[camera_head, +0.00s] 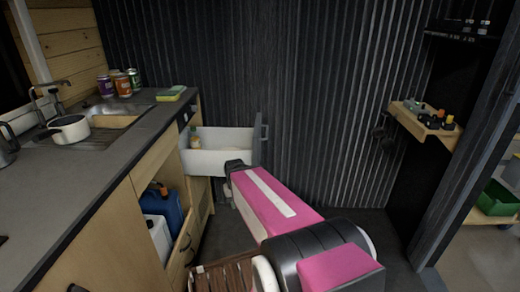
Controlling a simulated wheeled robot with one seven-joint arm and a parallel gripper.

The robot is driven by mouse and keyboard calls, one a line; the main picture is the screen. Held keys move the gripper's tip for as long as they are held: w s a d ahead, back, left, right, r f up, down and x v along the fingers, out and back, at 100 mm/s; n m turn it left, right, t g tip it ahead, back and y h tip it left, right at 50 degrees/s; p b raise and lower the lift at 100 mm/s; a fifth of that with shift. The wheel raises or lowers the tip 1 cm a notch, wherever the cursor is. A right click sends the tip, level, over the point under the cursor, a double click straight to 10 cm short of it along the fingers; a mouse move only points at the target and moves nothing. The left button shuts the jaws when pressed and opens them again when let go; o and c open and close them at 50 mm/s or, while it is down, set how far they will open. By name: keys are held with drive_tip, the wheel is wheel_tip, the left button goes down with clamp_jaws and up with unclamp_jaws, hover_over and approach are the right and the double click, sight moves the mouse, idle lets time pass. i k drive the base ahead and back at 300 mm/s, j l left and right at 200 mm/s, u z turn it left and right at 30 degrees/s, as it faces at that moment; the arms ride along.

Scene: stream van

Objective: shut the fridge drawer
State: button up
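The fridge drawer (215,162) is a white bin that stands pulled out from the end of the wooden kitchen unit, on its right side. Its front panel (257,147) faces right and carries a dark upright handle (265,132). A pale bottle-like item (194,141) shows inside at the left. My pink arm reaches from the lower right toward the drawer. Its dark far end overlaps the drawer's lower right part in the picture; I cannot tell whether they touch. My gripper's fingers cannot be made out and seem hidden behind the arm.
A grey counter (105,170) runs along the left, with a white pot (69,129), several cans (122,86) and a sponge (172,92). A blue container (166,212) sits in an open compartment below. A wooden shelf (425,122) hangs at right. Dark floor lies right of the drawer.

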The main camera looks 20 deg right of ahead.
sight(209, 161)
drive_tip(key=l+u, duration=0.1)
drive_tip(key=l, duration=0.4)
drive_tip(key=k+l, duration=0.15)
drive_tip(key=l, duration=0.3)
drive_tip(key=l+u, duration=0.15)
drive_tip(key=l, duration=0.35)
drive_tip(key=k, duration=0.05)
